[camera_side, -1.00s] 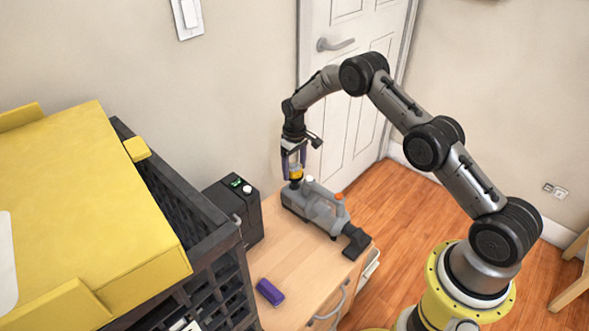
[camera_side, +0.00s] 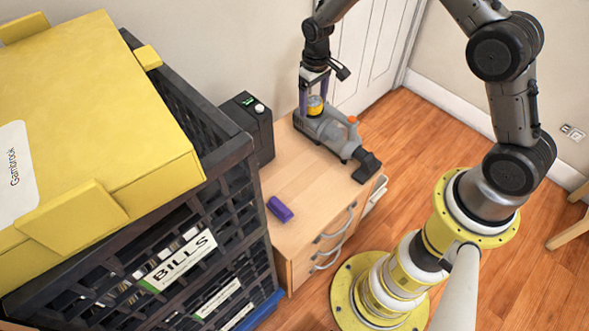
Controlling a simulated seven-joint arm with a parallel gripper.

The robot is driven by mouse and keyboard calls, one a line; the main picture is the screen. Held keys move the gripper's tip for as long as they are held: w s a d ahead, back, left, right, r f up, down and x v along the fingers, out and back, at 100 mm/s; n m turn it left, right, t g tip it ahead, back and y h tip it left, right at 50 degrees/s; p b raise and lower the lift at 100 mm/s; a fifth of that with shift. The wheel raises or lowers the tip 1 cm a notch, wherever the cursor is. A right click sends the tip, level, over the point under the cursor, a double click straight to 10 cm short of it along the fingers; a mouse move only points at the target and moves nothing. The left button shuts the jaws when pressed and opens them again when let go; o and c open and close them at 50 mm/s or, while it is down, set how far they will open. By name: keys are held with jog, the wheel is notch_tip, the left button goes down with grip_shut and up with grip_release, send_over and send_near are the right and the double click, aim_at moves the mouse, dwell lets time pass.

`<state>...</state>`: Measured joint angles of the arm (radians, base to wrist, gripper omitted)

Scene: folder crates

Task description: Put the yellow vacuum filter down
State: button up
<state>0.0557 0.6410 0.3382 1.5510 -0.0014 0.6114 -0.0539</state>
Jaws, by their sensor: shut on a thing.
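The yellow vacuum filter (camera_side: 315,104) is a small yellow cylinder with a darker top, between the fingers of my gripper (camera_side: 313,98). My gripper points down and is shut on it. The filter is at the rear end of the grey handheld vacuum (camera_side: 330,132), which lies on the wooden cabinet top. I cannot tell whether the filter touches the vacuum or is just in front of or above it. The vacuum's dark nozzle (camera_side: 366,167) points toward the right front edge.
A purple block (camera_side: 280,209) lies on the cabinet top (camera_side: 300,184) near its front. A black box with a green display (camera_side: 251,125) stands at the back left. The cabinet top's middle is clear.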

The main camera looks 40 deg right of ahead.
jog(key=s+a, duration=0.3)
jog(key=s, duration=0.8)
jog(key=s+a, duration=0.3)
jog(key=s, duration=0.8)
send_over(310, 184)
jog(key=f, duration=1.6)
jog(key=shift+s+d+f, duration=0.1)
jog(key=shift+s+f, duration=0.05)
jog(key=shift+s, duration=0.05)
jog(key=shift+w+f, duration=0.2)
jog(key=shift+f, duration=1.55)
jog(key=shift+f, duration=0.1)
jog(key=o, duration=1.4)
jog(key=shift+c, duration=0.2)
